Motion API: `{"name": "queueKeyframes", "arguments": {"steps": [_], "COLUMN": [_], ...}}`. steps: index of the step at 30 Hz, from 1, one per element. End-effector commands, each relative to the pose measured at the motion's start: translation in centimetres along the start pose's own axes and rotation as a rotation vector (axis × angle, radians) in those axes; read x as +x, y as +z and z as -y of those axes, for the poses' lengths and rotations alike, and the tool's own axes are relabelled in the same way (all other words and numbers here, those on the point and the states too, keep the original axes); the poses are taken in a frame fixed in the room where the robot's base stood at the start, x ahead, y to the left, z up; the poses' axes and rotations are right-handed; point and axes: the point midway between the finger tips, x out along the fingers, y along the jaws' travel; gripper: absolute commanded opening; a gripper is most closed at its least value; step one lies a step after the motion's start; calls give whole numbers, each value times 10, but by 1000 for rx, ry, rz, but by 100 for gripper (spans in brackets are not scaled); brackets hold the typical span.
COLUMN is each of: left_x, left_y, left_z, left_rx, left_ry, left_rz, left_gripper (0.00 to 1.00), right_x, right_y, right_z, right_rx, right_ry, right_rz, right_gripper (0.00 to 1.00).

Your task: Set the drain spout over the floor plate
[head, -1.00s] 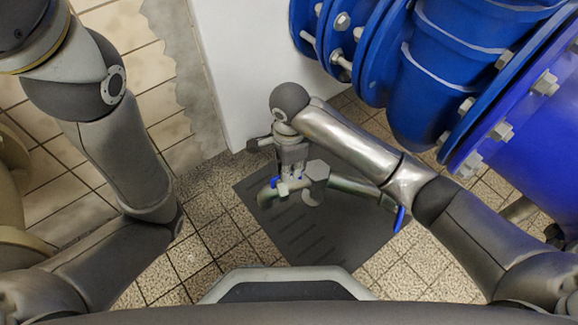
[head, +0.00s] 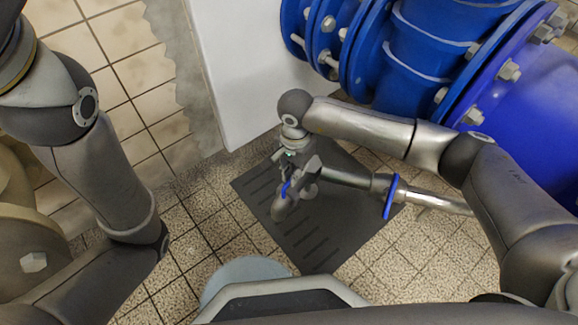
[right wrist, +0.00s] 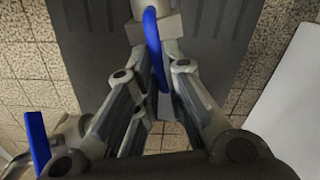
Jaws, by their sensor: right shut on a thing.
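The drain spout (head: 345,178) is a metal pipe coming in from the right, with a blue lever midway and a second blue lever (head: 287,189) near its free end. Its downturned grey end (head: 281,208) hangs above the dark slotted floor plate (head: 315,238), over the plate's left part. My right gripper (head: 288,180) is shut at the spout's end. In the right wrist view its fingers (right wrist: 158,65) close on either side of the blue lever (right wrist: 152,35); the exact contact is partly hidden. The plate (right wrist: 212,50) shows beneath. My left gripper is out of view.
Large blue flanged pipes (head: 420,50) with bolts fill the upper right. A white block (head: 245,75) stands behind the plate. A beige pipe flange (head: 30,240) is at the left. Tiled floor (head: 190,240) is clear around the plate.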

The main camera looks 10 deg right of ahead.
Motion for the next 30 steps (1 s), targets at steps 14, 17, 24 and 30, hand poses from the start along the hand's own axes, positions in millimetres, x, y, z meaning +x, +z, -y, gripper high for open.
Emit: {"name": "queueKeyframes", "arguments": {"steps": [14, 17, 24, 30], "left_x": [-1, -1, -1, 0], "left_y": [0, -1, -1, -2], "left_z": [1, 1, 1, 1], "left_rx": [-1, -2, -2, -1], "left_ry": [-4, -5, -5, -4], "left_rz": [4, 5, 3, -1], "left_gripper": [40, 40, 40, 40], "right_x": [0, 0, 0, 0], "right_y": [0, 0, 0, 0], "right_z": [-8, -8, -8, -8], "right_rx": [-90, -91, -90, -86], "right_ry": [3, 4, 6, 3], "right_rz": [4, 3, 3, 2], "right_gripper": [0, 0, 24, 31]}}
